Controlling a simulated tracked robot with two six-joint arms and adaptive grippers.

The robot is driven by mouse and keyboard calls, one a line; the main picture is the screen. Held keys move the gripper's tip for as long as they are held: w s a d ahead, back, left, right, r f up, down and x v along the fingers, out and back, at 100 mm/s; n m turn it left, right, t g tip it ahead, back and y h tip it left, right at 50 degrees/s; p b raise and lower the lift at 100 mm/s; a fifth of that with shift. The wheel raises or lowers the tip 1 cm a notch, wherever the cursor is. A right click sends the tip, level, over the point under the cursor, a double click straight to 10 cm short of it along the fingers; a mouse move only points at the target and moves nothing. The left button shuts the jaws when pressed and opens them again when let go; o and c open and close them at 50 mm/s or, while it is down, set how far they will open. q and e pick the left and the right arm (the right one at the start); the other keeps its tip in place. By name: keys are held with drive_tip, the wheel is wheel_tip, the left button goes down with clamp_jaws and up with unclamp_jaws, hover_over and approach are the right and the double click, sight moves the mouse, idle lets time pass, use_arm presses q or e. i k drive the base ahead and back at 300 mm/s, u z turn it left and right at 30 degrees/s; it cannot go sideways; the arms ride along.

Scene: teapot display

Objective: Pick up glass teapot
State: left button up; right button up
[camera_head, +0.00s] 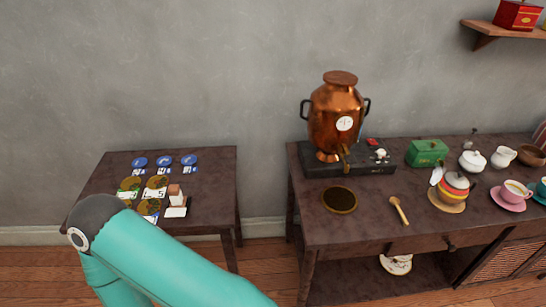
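I cannot make out a clearly glass teapot in the head view. A squat pot with red, yellow and dark bands (455,186) stands on a round tan mat (446,205) on the right table, with a white round piece at its upper left. A white lidded pot (472,161) stands behind it to the right. Neither gripper shows. A teal arm of mine with a dark joint crosses the lower left, its gripper out of frame.
The right table (360,228) holds a copper urn (325,118) on a black base, a green box (427,152), a wooden spoon (398,210), a round dark mat (340,200) and a pink cup (515,190). The left table (215,165) holds coloured discs and cards. A gap separates the tables.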

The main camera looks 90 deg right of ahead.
sight(449, 196)
drive_tip(key=u, duration=0.55)
drive_tip(key=i, duration=0.25)
drive_tip(key=z, duration=1.95)
drive_tip(key=i, duration=0.2)
drive_tip(key=z, duration=2.35)
drive_tip(key=i, duration=0.25)
drive_tip(key=z, duration=1.1)
drive_tip(key=k, duration=0.4)
drive_tip(key=z, duration=0.6)
drive_tip(key=i, duration=1.45)
drive_tip(key=u, duration=0.5)
